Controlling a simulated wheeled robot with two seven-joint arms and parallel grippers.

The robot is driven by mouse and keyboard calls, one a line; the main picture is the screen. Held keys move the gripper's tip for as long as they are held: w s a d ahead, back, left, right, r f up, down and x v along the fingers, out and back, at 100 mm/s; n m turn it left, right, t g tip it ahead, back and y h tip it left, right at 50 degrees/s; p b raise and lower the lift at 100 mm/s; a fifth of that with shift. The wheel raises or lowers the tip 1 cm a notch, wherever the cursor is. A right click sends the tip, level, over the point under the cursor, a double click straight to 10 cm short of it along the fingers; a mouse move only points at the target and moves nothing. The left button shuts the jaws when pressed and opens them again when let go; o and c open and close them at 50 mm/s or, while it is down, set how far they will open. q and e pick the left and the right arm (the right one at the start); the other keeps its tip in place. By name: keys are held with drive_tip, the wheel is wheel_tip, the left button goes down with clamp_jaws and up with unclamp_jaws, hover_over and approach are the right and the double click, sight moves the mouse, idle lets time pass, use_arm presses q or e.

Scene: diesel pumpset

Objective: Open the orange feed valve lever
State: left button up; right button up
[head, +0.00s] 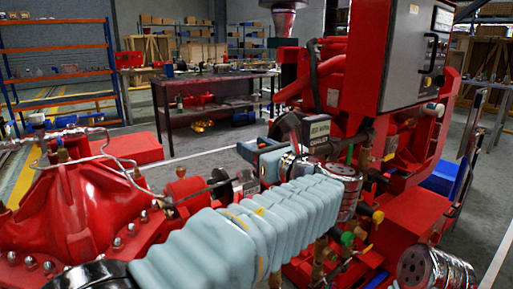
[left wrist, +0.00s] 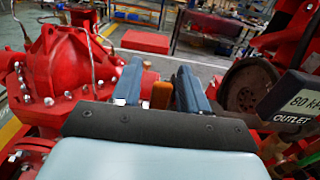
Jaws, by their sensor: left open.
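An orange lever (left wrist: 161,95) shows in the left wrist view, upright between the two blue-grey fingers of my left gripper (left wrist: 160,88). The fingers stand apart on either side of it, and the right finger looks closer to it. I cannot tell whether either finger touches it. In the head view my left gripper (head: 257,154) is at the end of the pale blue sleeved arm, in the middle of the pumpset. My right gripper is not in view.
A red pump casing (head: 86,205) with bolts and bent metal pipes stands at left. A grey control box (head: 413,55) on the red engine rises at right. A label block (left wrist: 293,101) is close right of the gripper. A dark workbench (head: 212,92) stands behind, across open floor.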

use_arm(q)
clamp_jaws()
